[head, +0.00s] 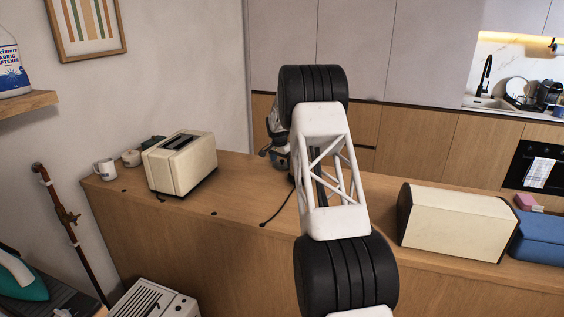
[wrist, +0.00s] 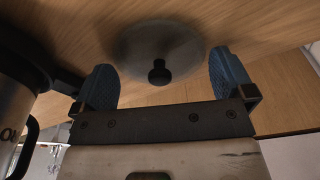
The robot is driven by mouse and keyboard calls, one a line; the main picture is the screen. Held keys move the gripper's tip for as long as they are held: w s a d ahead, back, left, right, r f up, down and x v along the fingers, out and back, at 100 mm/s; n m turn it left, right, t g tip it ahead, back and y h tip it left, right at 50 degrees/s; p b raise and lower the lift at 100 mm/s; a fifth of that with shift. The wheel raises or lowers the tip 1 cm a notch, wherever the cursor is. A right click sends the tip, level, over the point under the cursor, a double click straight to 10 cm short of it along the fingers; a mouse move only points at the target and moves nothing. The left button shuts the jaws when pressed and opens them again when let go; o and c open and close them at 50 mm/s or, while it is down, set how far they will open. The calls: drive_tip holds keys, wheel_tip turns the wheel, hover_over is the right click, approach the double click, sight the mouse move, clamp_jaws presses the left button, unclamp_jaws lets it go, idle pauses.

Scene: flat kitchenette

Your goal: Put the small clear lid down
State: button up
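The small clear lid (wrist: 130,45) shows in the wrist view as a see-through grey disc with a black knob (wrist: 158,72). It appears to lie on the wooden counter (wrist: 265,35). My gripper (wrist: 164,80) is open, with its two blue fingertips wide apart. The knob is between the fingers in the picture, with clear gaps on both sides. Nothing is held. In the head view my own arm covers the lid and my gripper's fingertips.
A metallic appliance (wrist: 14,100) with a dark handle is close on the left in the wrist view. In the head view a cream toaster (head: 180,160), a white mug (head: 105,169) and a bread box (head: 457,222) stand on the counter. A black cord (head: 278,210) lies near the middle.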

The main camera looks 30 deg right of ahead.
sight(279, 166)
drive_tip(key=shift+r, duration=0.15)
wheel_tip(279, 166, up, 12)
drive_tip(key=a, duration=0.1)
drive_tip(key=shift+s+a, duration=0.3)
idle(0.8)
